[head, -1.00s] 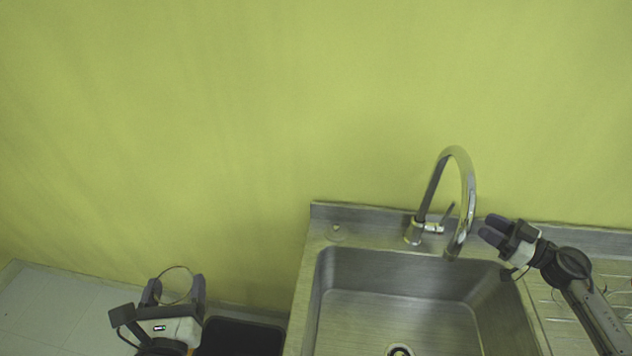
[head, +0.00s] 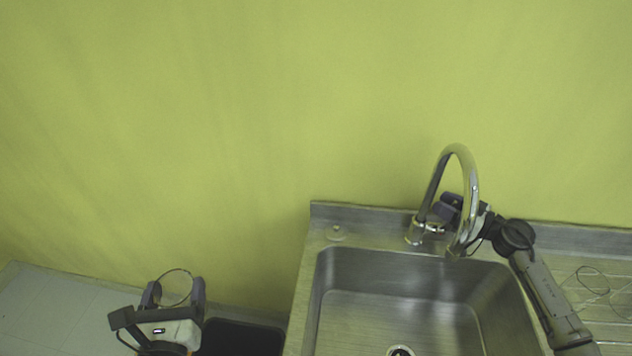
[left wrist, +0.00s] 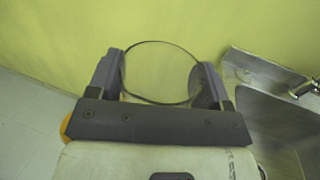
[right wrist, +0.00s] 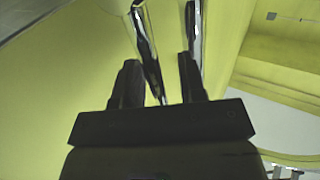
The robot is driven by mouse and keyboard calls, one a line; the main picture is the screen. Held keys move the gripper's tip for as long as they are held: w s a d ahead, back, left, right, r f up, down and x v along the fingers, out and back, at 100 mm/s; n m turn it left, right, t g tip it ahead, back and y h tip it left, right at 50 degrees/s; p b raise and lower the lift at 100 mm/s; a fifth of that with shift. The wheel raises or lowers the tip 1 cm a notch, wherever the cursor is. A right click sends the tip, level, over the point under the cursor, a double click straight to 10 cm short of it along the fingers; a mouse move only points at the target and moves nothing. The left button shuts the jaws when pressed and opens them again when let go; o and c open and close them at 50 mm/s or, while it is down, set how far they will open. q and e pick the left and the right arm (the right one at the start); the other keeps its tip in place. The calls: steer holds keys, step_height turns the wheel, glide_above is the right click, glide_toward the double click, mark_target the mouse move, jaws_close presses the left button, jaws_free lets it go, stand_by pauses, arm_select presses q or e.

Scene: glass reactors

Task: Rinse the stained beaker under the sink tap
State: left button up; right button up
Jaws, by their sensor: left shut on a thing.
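The beaker (head: 174,286) is a clear glass with a dark round rim, at the lower left of the head view. My left gripper (head: 174,292) is shut on it, one finger on each side. In the left wrist view the beaker (left wrist: 160,72) is between the fingers; I cannot make out a stain. The chrome tap (head: 471,190) arches over the back of the sink (head: 400,305). My right gripper (head: 450,207) is behind the spout, close to the tap's lever side. In the right wrist view its fingers are apart, with chrome tap parts (right wrist: 146,45) ahead of and between them.
The beaker is left of the sink, above a dark bin-like opening (head: 240,337) and pale floor. The sink basin is empty, with a drain (head: 400,350) at the front. A ribbed drainboard (head: 600,290) with thin wire-like outlines lies right. A green wall stands behind.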

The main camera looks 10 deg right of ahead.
steer(key=shift+w+a, duration=0.1)
jaws_close()
stand_by(0.4)
